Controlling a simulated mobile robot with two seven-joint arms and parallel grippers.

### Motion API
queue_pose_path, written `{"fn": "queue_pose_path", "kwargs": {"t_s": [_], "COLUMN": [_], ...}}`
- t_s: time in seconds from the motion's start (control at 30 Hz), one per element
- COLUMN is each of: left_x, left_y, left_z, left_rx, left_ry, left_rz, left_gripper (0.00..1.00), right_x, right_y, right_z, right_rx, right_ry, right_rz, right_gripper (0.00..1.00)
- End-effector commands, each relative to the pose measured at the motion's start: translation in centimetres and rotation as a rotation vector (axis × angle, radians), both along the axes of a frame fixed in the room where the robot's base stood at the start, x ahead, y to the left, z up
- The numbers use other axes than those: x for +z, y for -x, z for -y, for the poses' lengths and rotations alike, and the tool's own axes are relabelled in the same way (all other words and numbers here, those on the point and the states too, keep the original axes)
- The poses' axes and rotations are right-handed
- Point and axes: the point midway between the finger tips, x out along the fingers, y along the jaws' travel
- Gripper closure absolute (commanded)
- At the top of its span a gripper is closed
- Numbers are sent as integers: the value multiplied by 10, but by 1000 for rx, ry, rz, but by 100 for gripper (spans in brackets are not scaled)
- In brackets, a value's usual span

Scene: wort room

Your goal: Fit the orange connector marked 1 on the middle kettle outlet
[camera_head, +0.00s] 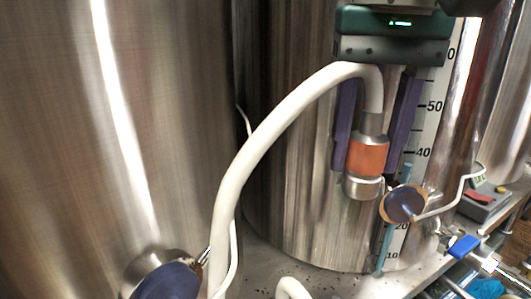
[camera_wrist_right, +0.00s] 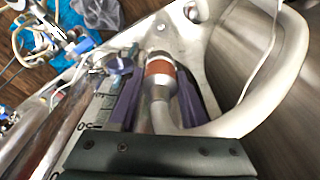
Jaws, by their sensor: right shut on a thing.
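The orange-banded metal connector (camera_head: 368,155) hangs at the end of a thick white hose (camera_head: 262,140), open end down. It also shows in the right wrist view (camera_wrist_right: 158,76); no mark 1 can be read. My right gripper (camera_head: 366,171), with purple fingers, is shut on it, one finger on each side. The middle kettle (camera_head: 300,170) stands behind, with a numbered scale. A round dark-blue disc fitting (camera_head: 405,204) sits just right of and below the connector, apart from it in the picture. I cannot make out the outlet's mouth. My left gripper is not in view.
A large steel kettle (camera_head: 60,130) fills the left, with another dark-blue disc (camera_head: 165,282) low on it. The metal shelf (camera_head: 335,286) runs below the kettles. A blue-handled valve (camera_head: 464,246) and a grey box (camera_head: 484,204) lie to the right.

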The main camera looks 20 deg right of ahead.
Motion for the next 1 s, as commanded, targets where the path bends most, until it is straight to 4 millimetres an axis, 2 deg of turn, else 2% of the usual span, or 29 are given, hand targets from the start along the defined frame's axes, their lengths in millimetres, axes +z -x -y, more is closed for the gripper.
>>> {"fn": "queue_pose_path", "kwargs": {"t_s": [0.47,1.0], "left_x": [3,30], "left_y": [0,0], "left_z": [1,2], "left_rx": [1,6], "left_ry": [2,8], "left_rz": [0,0], "left_gripper": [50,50], "right_x": [5,41], "right_y": [0,0], "right_z": [0,0], "right_rx": [0,-1], "right_ry": [0,-1], "right_rz": [1,2], "right_gripper": [100,100]}}
